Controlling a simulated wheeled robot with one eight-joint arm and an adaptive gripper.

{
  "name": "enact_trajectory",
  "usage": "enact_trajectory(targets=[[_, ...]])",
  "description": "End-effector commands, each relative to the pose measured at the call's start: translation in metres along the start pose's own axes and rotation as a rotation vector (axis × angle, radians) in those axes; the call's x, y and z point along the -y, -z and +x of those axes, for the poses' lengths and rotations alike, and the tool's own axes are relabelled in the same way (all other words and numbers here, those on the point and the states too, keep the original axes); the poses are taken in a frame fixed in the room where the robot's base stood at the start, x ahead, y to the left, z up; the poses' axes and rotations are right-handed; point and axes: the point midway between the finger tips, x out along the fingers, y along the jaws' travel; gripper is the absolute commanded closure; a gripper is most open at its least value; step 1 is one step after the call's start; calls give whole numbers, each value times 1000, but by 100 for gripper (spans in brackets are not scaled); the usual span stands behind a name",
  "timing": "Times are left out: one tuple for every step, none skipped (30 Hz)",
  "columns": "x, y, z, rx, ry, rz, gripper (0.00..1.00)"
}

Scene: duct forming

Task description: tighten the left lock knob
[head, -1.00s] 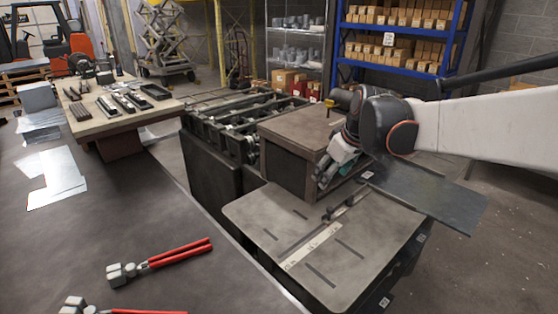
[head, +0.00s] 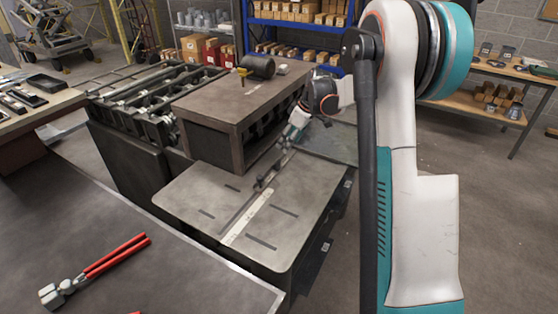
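The forming machine has a flat grey plate (head: 205,190) with slots and a pale ruled scale strip (head: 247,222). A dark fence bar (head: 270,181) crosses the plate, with a small black knob (head: 258,186) standing near its near end. I cannot tell for sure which knob is the left lock knob. My gripper (head: 290,138) is low at the far end of the fence, beside the right side of the brown box housing (head: 215,110). Its fingertips are small and partly lost against dark parts. I cannot tell whether they touch a knob or are open.
A dark sheet-metal panel (head: 332,143) extends right of the plate. A table (head: 130,240) with red-handled pliers (head: 105,265) is at the near left. A dark cylinder (head: 257,66) sits on the housing. A workbench (head: 480,75) stands at the back right.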

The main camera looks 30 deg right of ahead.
Motion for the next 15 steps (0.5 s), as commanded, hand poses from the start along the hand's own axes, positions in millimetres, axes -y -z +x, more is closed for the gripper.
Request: enact_trajectory(targets=[[0,0,11,0,0,-1,43],[0,0,17,0,0,-2,43],[0,0,25,0,0,-2,43],[0,0,31,0,0,-2,43],[0,0,37,0,0,-2,43],[0,0,45,0,0,-2,43],[0,0,51,0,-1,-2,43],[0,0,57,0,-1,-1,43],[0,0,65,0,-1,-1,43],[0,0,71,0,-1,-1,43],[0,0,76,0,-1,-1,43],[0,0,83,0,-1,-1,43],[0,0,88,0,-1,-1,43],[0,0,92,0,-1,-2,43],[0,0,98,0,-1,-2,43]])
